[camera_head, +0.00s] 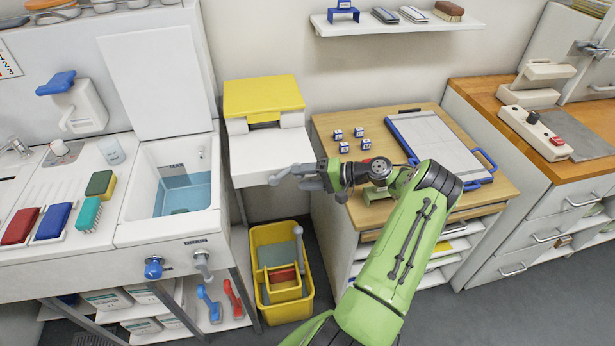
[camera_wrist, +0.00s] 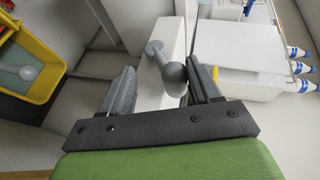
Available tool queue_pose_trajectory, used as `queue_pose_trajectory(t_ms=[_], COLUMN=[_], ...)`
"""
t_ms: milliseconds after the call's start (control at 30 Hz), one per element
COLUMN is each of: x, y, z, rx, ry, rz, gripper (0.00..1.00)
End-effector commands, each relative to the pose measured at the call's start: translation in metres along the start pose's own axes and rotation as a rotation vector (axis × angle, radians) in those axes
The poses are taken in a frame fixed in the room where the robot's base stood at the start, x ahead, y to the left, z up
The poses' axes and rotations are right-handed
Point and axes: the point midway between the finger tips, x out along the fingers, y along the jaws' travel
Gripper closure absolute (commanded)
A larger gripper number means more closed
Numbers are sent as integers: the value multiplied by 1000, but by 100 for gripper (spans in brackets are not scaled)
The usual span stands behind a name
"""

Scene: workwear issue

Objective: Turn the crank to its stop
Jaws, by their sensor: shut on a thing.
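The crank (camera_head: 292,172) is a grey arm with rounded ends on the right front of a white machine with a yellow top (camera_head: 263,97). In the wrist view the crank (camera_wrist: 158,56) shows against the white body, with its rounded knob between my fingers and close to the right one. My gripper (camera_head: 312,175) is at the crank, coming from the right, and is shut on its handle. In the wrist view my gripper (camera_wrist: 163,88) has its fingers on either side of the knob. The exact contact is partly hidden.
A yellow bin (camera_head: 258,288) stands on the floor below. A sink unit (camera_head: 160,235) with its lid raised is at left.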

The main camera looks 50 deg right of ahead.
Motion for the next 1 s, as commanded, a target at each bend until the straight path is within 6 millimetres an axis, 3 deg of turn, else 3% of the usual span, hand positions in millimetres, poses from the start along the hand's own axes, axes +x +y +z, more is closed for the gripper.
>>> queue_pose_trajectory(t_ms=[167, 567, 733, 1000], x=[-27, -136, -154, -157], y=[4, 0, -1, 0], z=[-2, 0, 2, 2], rx=[7, 1, -1, 0], ry=[13, 9, 1, -2], rz=[10, 0, 0, 1], gripper=[45, 45, 45, 45])
